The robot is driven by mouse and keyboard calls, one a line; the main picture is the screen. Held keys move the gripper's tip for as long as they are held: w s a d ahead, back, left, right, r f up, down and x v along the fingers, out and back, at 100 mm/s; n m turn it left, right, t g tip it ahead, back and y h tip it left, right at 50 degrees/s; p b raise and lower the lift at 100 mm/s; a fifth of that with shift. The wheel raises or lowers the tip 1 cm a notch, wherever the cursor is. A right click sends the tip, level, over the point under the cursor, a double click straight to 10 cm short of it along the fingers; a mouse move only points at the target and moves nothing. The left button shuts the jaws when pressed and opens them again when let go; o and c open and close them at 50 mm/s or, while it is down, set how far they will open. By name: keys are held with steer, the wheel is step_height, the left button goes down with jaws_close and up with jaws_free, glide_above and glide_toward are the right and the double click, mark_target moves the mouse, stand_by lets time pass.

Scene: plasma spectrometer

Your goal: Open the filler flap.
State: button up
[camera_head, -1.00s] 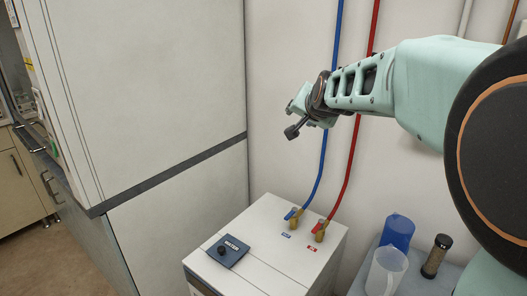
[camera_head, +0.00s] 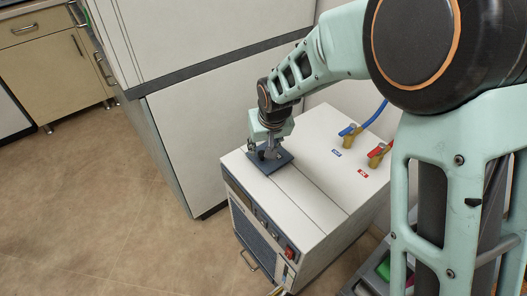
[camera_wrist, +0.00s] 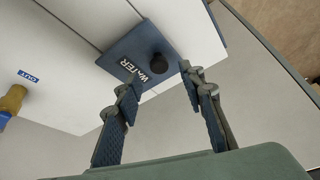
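The filler flap (camera_head: 283,160) is a dark blue square plate lying flat on top of the white unit, near its front left corner. In the wrist view the flap (camera_wrist: 130,47) shows the word WATER and a round black knob (camera_wrist: 158,64). My gripper (camera_head: 269,152) is just above the flap and hides part of it in the head view. In the wrist view my gripper (camera_wrist: 160,77) is open, one finger on each side of the knob's near side. Nothing is held. Whether a fingertip touches the flap is unclear.
The white unit's top (camera_head: 318,135) has a blue-handled valve (camera_head: 349,133) marked OUT and a red-handled valve (camera_head: 379,152) at the back right. A tall white cabinet (camera_head: 195,125) stands close behind and left. Open brown floor (camera_head: 110,190) lies to the left.

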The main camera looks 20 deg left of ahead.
mark_target(262, 153)
steer(key=shift+x, duration=1.95)
jaws_close()
